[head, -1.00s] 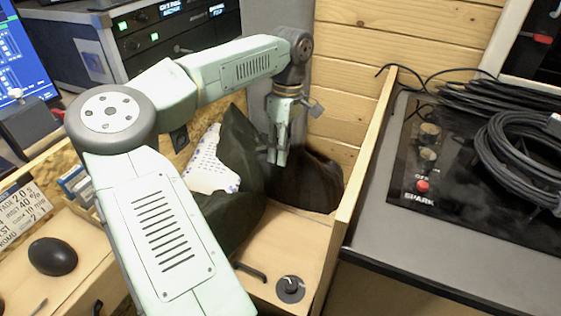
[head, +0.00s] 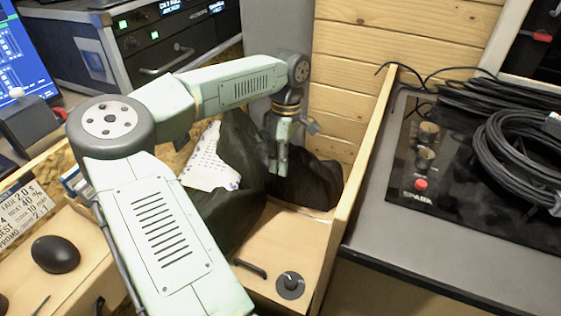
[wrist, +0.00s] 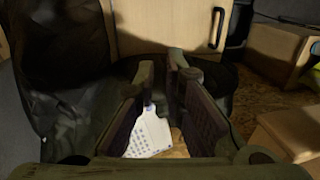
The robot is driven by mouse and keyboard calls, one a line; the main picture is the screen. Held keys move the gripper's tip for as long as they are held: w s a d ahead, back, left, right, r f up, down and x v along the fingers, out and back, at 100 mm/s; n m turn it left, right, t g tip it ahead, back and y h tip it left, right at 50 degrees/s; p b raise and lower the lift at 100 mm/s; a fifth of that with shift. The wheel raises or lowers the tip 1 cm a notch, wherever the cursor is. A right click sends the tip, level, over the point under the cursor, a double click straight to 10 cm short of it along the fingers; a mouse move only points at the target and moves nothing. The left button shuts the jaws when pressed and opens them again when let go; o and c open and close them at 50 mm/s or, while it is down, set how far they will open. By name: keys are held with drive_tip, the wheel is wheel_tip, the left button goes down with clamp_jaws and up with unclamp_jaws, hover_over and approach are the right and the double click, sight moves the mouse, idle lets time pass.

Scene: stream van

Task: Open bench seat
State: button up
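A light wooden bench top (head: 290,243) lies at the lower middle of the head view, with a black bar handle (head: 250,270) and a round black knob (head: 290,285) near its front. I take it to be the bench seat; it looks flat and closed. Dark bags (head: 310,185) cover its back part and hide that edge. My gripper (head: 279,170) points down at the bags, behind and apart from the handle. In the wrist view my gripper (wrist: 165,72) has a gap between its fingers and no object clearly held. A dark bag (wrist: 70,115) also shows there.
A white printed sheet (head: 210,163) leans by the bags and shows between my fingers (wrist: 150,135). A wooden side wall (head: 355,170) bounds the bench on the right, beside a grey counter (head: 440,255) with coiled cables (head: 515,145). A wooden door (wrist: 165,27) has a black handle (wrist: 217,27).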

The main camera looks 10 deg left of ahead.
clamp_jaws()
idle(0.5)
drive_tip(key=o, duration=0.6)
unclamp_jaws()
drive_tip(key=r, duration=0.4)
drive_tip(key=w+r, duration=0.1)
drive_tip(key=r, duration=0.3)
drive_tip(key=w+r, duration=0.1)
drive_tip(key=r, duration=0.3)
drive_tip(key=shift+d, duration=0.2)
drive_tip(key=shift+f, duration=0.1)
drive_tip(key=shift+c, duration=0.2)
